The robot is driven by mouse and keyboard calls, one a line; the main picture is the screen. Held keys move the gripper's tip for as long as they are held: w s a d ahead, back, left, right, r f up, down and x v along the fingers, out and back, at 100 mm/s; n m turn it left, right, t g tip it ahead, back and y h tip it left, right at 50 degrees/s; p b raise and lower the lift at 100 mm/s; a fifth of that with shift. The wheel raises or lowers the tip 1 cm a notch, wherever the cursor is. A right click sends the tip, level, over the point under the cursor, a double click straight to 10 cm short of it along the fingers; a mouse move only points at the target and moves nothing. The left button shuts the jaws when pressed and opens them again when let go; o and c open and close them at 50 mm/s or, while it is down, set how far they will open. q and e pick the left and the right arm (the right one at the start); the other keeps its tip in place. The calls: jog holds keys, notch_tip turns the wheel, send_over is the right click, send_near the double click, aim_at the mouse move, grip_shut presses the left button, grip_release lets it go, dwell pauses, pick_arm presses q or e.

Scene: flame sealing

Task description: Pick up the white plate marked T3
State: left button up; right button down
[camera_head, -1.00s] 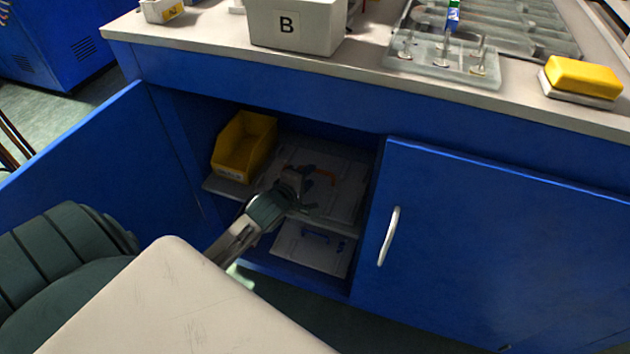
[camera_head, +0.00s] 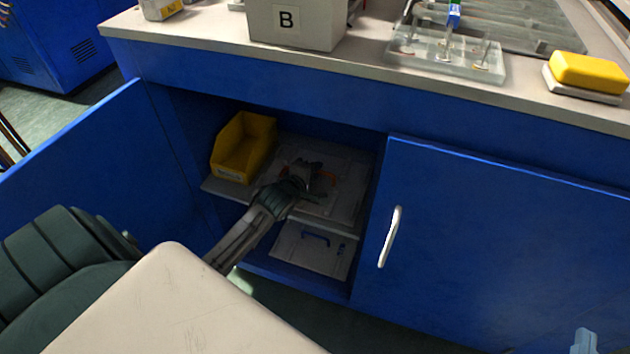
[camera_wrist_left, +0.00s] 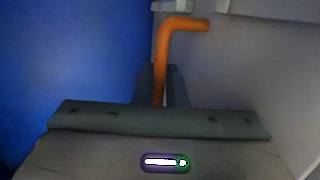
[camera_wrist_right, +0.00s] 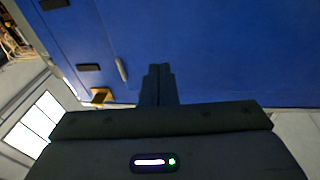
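A pale plate (camera_head: 345,205) with an orange handle (camera_head: 326,179) lies on the shelf inside the open blue cabinet. Its mark is not legible. My left gripper (camera_head: 312,172) reaches into the cabinet over this plate. In the left wrist view, the orange handle (camera_wrist_left: 183,24) rises between my left gripper's fingers (camera_wrist_left: 162,85), which close against its sides. A second pale plate (camera_head: 295,255) with a blue handle (camera_head: 315,236) lies below the shelf.
A yellow bin (camera_head: 243,147) stands on the shelf left of the upper plate. The open cabinet door (camera_head: 95,170) is on the left, the shut door (camera_head: 490,235) on the right. The worktop above holds a box marked B (camera_head: 295,27) and a yellow block (camera_head: 588,72).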

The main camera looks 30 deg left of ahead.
pick_arm(q)
grip_shut()
jog(key=shift+r, duration=0.1)
